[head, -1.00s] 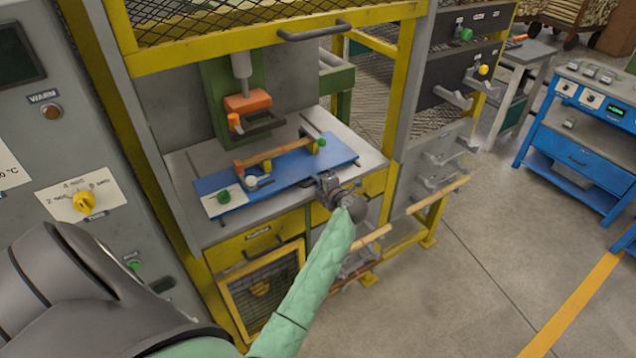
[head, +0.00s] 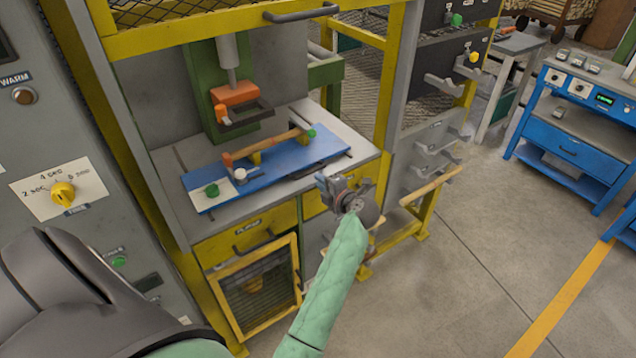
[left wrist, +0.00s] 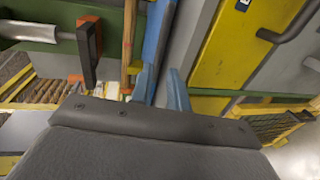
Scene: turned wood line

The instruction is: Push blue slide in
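The blue slide (head: 290,160) is a flat blue plate lying on the grey press table, with its front left end white. On it a wooden bar (head: 275,142) rests on yellow supports, with green knobs near the ends. In the left wrist view the slide (left wrist: 158,32) runs upright just beyond the fingers. My left gripper (head: 327,184) is in front of the slide's right part, near the table's front edge, and appears apart from it. Its two blue-grey fingers (left wrist: 162,90) show a gap with nothing held. My right gripper is not in view.
The press head (head: 237,97), with an orange block, stands behind the slide. A yellow frame (head: 385,90) flanks the opening, with a grey handle (head: 300,13) above. A grey control panel (head: 60,140) is at left. Floor at right is clear before a blue bench (head: 570,140).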

